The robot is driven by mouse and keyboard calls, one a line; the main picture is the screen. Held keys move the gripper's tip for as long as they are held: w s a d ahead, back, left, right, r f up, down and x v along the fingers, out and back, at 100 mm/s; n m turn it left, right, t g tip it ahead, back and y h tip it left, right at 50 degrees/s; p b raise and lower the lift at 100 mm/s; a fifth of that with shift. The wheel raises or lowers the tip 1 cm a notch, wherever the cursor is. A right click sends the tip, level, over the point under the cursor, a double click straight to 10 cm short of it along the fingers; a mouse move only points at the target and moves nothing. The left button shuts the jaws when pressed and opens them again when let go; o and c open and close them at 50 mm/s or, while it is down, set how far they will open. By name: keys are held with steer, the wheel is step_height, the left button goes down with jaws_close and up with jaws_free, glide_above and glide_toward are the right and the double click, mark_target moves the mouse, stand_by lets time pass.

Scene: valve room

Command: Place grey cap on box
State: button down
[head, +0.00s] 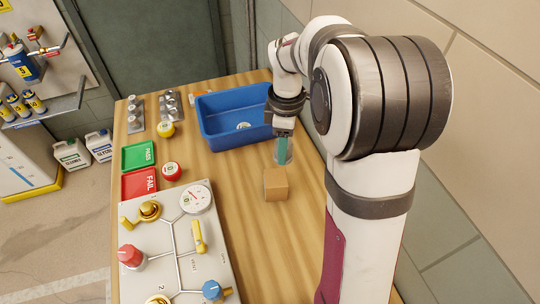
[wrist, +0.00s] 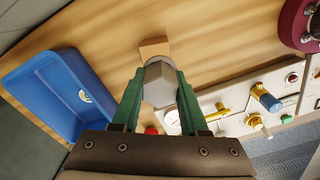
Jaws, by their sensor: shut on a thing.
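A small tan box (head: 276,185) stands on the wooden table, in the middle of the head view. In the wrist view the box (wrist: 153,48) shows just beyond my fingertips, partly hidden by the grey cap. The grey, faceted cap (wrist: 158,84) is held between my green fingers. My gripper (head: 283,150) is shut on the cap, pointing down, above and behind the box in the head view. In that view the cap (head: 283,157) looks pale and is partly covered by the fingers. Its height above the table is hard to judge.
A blue bin (head: 205,133) stands behind and left of my gripper. A valve panel (head: 217,262) covers the table's front left. Green PASS (head: 138,155) and red FAIL (head: 139,183) trays lie at the left. Bare table (head: 275,250) lies in front of the box.

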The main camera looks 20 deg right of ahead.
mark_target(276, 177)
steer(key=shift+w+a+f, duration=0.1)
steer(key=shift+w+a, duration=0.4)
steer(key=shift+w, duration=0.05)
step_height(276, 177, down, 9)
steer(key=shift+w+f, duration=0.1)
steer(key=shift+f, duration=0.05)
steer(key=shift+c, duration=2.2)
jaws_free()
steer(key=shift+f, duration=0.1)
